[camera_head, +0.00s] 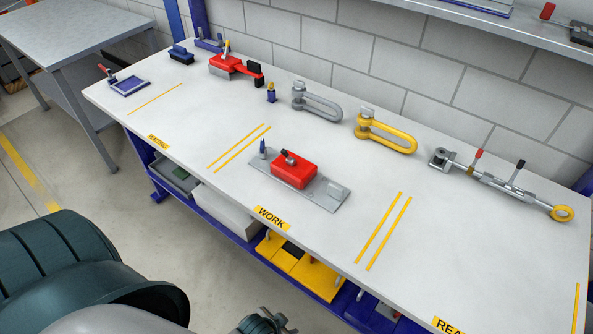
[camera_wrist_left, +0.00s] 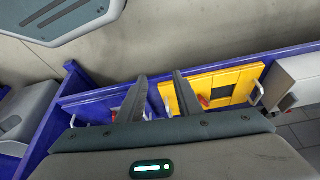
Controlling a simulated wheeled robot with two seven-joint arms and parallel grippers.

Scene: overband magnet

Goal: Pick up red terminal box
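A red terminal box (camera_head: 293,169) with a dark stub on top sits on a flat grey metal plate (camera_head: 328,193) behind the WORK label on the workbench. A small blue pin-like part stands at the plate's left end. My left gripper (camera_wrist_left: 159,76) shows in the left wrist view with its two fingers apart and nothing between them. It faces the lower shelf area, and the terminal box is not in that view. My right gripper is not in view.
On the bench (camera_head: 450,240) stand a red clamp-like device (camera_head: 229,65), a grey shackle (camera_head: 316,101), a yellow shackle (camera_head: 385,132) and a turnbuckle (camera_head: 505,187). A yellow panel (camera_wrist_left: 236,82) lies on the blue-framed lower shelf. The bench right of the plate is clear.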

